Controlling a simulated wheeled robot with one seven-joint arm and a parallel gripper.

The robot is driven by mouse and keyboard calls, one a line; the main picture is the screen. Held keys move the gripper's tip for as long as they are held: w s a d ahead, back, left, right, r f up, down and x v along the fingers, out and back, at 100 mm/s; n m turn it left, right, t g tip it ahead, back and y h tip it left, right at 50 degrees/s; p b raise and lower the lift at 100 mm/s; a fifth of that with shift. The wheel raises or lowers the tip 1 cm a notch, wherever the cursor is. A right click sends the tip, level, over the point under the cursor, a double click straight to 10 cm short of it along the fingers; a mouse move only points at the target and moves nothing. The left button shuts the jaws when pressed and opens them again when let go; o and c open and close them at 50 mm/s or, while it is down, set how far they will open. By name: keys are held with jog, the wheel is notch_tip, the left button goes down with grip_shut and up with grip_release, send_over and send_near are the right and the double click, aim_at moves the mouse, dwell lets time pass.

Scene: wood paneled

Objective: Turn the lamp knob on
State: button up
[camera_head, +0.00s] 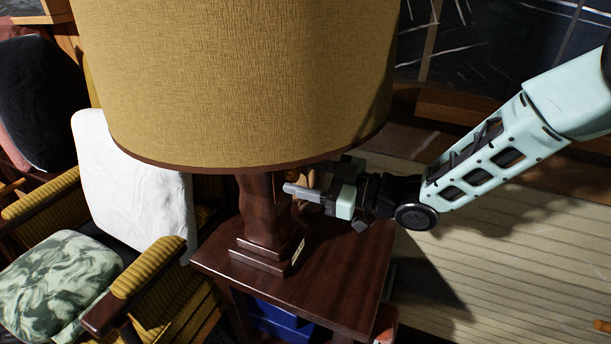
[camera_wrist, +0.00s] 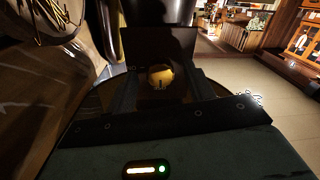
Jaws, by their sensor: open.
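The lamp has a large mustard fabric shade (camera_head: 240,80) with a dark brown lower rim. Its dark wooden base (camera_head: 262,215) stands upright on a side table. My gripper (camera_head: 300,186) reaches in from the right, just under the shade's lower edge and beside the lamp's stem. In the wrist view, a round golden knob (camera_wrist: 160,76) with a small dark mark shows between the two dark fingers of my gripper (camera_wrist: 162,90). The fingers are open, one on each side of it. I cannot tell whether either finger touches the knob. In the head view the knob is mostly hidden by my gripper.
The dark wooden side table (camera_head: 345,270) has bare top around the lamp base. A wooden armchair with ribbed yellow arms (camera_head: 150,265), a white cushion (camera_head: 130,180) and a green-white seat (camera_head: 60,275) stands left. Blue boxes (camera_head: 280,322) sit under the table. Striped floor is open at right.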

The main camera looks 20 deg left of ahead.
jog(key=shift+c, duration=0.3)
jog(key=c, duration=0.9)
jog(key=shift+m, duration=0.4)
jog(key=m+p, duration=0.2)
jog(key=shift+r+m, duration=0.1)
jog(key=shift+m, duration=0.3)
jog(key=m+p, duration=0.2)
jog(key=m, duration=0.3)
jog(key=shift+m, duration=0.3)
jog(key=m+p, duration=0.1)
jog(key=m, duration=0.3)
jog(key=shift+m+t+p, duration=0.3)
jog(key=m, duration=0.4)
jog(key=shift+s+f+y+p, duration=0.1)
jog(key=shift+f+y+p, duration=0.1)
jog(key=shift+y+p, duration=0.1)
jog(key=shift+m, duration=0.5)
